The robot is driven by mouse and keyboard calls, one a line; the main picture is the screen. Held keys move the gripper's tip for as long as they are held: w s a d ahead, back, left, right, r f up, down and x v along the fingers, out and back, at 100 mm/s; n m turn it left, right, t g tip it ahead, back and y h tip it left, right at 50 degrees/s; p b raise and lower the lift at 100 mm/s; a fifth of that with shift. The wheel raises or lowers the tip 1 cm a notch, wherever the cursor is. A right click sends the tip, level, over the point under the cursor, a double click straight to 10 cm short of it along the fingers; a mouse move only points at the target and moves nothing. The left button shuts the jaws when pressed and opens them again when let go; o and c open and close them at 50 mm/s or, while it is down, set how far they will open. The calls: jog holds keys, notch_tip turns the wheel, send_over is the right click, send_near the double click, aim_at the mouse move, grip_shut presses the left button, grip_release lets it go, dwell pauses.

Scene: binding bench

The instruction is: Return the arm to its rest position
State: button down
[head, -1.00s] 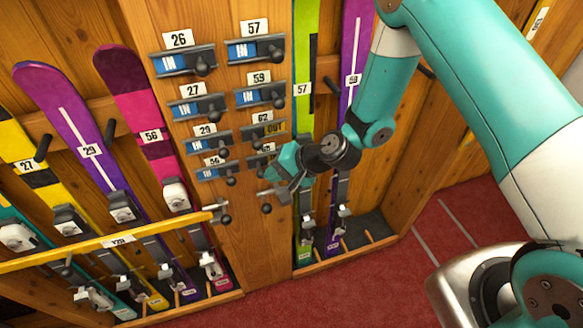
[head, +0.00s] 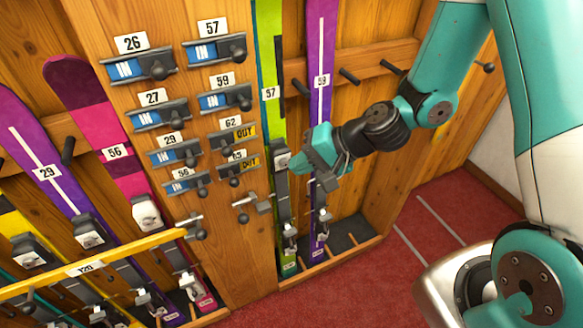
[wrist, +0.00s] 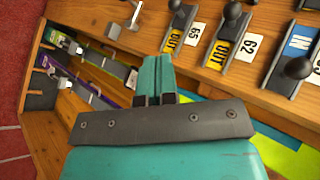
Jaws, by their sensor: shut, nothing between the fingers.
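My gripper (head: 299,165) is in front of the rack, to the right of the wooden panel of slide latches and over the lower part of the green ski (head: 270,93). Its fingers are shut and empty; in the wrist view the closed fingers (wrist: 155,77) point toward the latch panel. My arm reaches in from the right and is bent, with the gripper apart from the latches. The gripper hides part of the green ski.
The panel holds latches 26 (head: 139,67), 57 (head: 215,50) and several others; 62 (head: 232,138) and 65 (head: 238,170) read OUT. Purple ski 59 (head: 319,80) stands behind the gripper. A yellow bar (head: 90,267) crosses the left skis. Red floor (head: 375,280) is open at lower right.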

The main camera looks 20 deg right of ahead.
dwell(0.4)
jog(key=s+r+n+g+h, duration=0.4)
jog(key=s+r+n, duration=0.8)
jog(key=s+r, duration=0.5)
jog(key=shift+s+h, duration=0.55)
jog(key=shift+h, duration=0.05)
jog(key=shift+r, duration=0.1)
